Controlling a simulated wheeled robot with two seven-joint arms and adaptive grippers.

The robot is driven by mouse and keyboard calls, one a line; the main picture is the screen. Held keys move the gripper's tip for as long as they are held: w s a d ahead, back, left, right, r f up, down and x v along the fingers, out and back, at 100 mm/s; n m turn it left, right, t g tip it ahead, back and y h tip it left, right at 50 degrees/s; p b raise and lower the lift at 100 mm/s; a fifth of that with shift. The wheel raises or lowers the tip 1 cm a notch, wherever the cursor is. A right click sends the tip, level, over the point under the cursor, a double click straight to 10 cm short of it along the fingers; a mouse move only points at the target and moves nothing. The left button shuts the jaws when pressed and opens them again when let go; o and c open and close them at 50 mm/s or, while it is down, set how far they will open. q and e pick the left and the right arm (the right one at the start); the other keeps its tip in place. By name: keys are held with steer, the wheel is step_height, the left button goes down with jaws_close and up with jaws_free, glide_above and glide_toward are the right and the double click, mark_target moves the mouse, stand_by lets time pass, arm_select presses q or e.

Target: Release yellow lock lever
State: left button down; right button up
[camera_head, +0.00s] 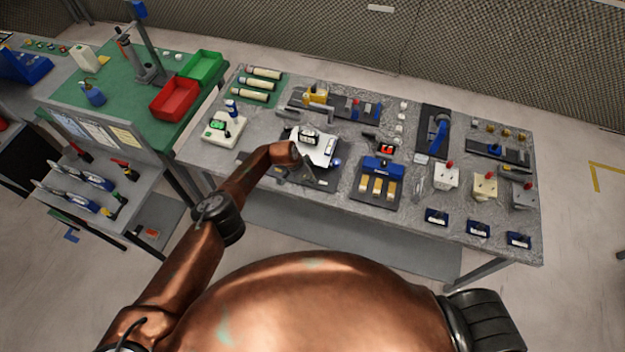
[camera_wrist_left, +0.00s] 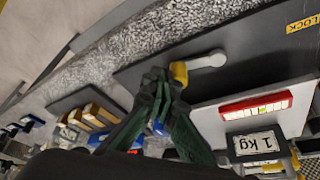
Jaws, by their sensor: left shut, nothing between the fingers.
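The lock lever shows in the left wrist view as a pale grey arm (camera_wrist_left: 208,60) with a yellow knob (camera_wrist_left: 179,73) at its left end. It sits on a dark plate (camera_wrist_left: 240,58) with a yellow LOCK label (camera_wrist_left: 303,23) at the far right. My left gripper (camera_wrist_left: 160,78) has green fingers, shut and empty, with the tips just left of the yellow knob. I cannot tell whether they touch it. In the head view my left arm reaches to the weighing device (camera_head: 318,147), and the lever is too small to make out. My right gripper is out of view.
A 1 kg weight (camera_wrist_left: 256,145) and a red display (camera_wrist_left: 256,105) are close to the right of my fingers. A blue block with tan pieces (camera_head: 377,185) lies to the right on the grey table (camera_head: 225,160). Red (camera_head: 174,97) and green bins (camera_head: 204,66) stand at the back left.

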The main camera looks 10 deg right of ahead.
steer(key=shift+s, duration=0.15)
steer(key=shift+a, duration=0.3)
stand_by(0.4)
